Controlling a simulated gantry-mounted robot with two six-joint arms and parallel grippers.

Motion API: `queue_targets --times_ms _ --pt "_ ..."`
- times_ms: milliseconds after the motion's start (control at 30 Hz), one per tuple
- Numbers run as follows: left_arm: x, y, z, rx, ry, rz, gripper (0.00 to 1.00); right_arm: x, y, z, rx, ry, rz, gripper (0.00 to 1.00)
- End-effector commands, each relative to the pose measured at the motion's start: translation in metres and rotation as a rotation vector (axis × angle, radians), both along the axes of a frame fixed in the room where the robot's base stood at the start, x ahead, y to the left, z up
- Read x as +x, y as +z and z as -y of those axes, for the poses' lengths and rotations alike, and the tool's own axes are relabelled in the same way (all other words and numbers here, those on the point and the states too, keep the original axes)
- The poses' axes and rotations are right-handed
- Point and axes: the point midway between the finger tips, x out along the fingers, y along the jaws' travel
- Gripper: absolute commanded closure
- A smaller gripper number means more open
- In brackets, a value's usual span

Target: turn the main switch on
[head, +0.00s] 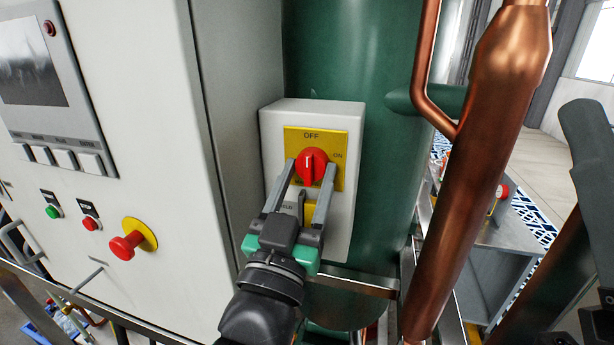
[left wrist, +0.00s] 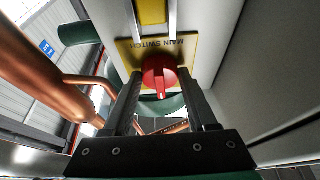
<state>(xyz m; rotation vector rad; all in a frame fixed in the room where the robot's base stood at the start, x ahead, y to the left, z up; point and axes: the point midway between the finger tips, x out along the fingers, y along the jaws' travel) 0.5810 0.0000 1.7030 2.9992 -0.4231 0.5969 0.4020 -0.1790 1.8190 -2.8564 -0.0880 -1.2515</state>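The main switch is a red rotary knob (head: 312,164) on a yellow plate (head: 336,138) marked OFF at the top and ON at the right. Its raised grip looks about upright, in line with OFF. The plate sits on a light grey box (head: 345,232). My left gripper (head: 304,173) is open, one finger on each side of the knob. My right gripper is not in view.
A large grey cabinet (head: 150,200) with a screen, buttons and a red emergency knob (head: 124,246) stands at left. A green tank (head: 385,190) is behind the switch box. A thick copper pipe (head: 470,170) runs close to its right.

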Motion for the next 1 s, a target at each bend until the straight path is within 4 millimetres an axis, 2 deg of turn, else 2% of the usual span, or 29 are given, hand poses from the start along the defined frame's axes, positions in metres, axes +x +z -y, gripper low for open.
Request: queue_targets --times_ms 33,267,433,567,800,1000 --pt "-0.0001 0.0 0.0 0.0 0.0 0.0 0.56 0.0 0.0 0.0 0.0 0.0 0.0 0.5" --pt "-0.0002 -0.0001 -0.0001 0.0 0.0 0.0 0.98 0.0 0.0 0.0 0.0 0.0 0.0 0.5" --pt "0.0003 0.0011 -0.0008 0.037 0.0 0.009 0.98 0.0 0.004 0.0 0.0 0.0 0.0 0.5" --pt "0.001 0.0018 -0.0025 0.14 0.0 0.037 0.98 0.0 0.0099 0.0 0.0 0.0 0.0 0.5" --pt "0.0012 -0.0004 -0.0039 0.329 0.0 0.094 0.98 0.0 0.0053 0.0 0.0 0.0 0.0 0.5" --pt "0.0011 0.0003 -0.0033 0.36 -0.001 0.103 0.98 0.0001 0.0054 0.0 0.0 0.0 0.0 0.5"
